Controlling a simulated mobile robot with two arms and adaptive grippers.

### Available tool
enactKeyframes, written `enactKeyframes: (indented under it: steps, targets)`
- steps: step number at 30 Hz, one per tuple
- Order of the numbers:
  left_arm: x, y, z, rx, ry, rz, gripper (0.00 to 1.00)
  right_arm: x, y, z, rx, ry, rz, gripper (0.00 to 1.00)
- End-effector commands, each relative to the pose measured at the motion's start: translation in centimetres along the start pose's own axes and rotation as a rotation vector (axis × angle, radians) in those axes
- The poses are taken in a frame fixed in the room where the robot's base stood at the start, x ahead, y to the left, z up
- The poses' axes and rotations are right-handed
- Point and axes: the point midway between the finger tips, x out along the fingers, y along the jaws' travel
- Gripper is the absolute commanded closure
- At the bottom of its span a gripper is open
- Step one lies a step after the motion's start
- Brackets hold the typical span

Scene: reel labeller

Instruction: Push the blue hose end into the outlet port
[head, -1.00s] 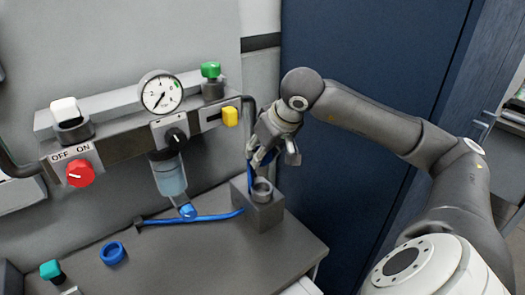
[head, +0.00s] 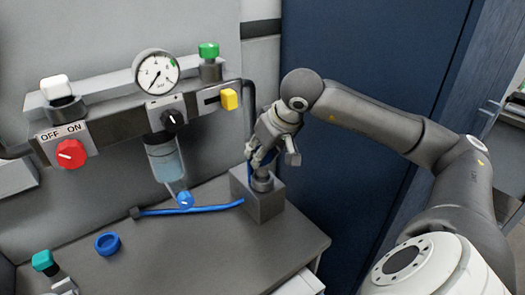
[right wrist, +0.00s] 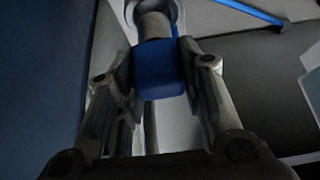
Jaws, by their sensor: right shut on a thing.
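My right gripper (head: 262,160) is just above the round port (head: 262,183) on top of a grey block (head: 262,206) at the bench's back right edge. In the right wrist view my right gripper (right wrist: 160,75) is shut on the blue hose end (right wrist: 160,68), a blue sleeve with a grey tip (right wrist: 154,26). The tip points toward a pale round rim (right wrist: 172,8) and overlaps it. I cannot tell how deep the tip sits. In the head view the fingers mostly hide the hose end. My left gripper is not in view.
A blue hose (head: 190,209) lies on the bench (head: 200,255) left of the block. A blue ring (head: 107,243) lies farther left. The panel behind carries a gauge (head: 155,73), a red knob (head: 71,154) and a yellow block (head: 229,99).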

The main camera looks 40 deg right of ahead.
Motion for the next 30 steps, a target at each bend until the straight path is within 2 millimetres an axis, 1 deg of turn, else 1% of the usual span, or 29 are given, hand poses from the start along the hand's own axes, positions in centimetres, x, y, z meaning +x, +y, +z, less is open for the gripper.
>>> enactKeyframes:
  steps: [1,21,30]
  targets:
    - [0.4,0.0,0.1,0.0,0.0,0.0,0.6,0.3,0.0,0.2,0.0,0.001,0.0,0.91]
    - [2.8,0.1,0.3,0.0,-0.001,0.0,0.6,2.6,0.0,1.5,0.0,0.0,0.001,0.91]
    - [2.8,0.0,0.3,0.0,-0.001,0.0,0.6,2.7,0.0,1.6,0.0,0.0,0.001,0.91]
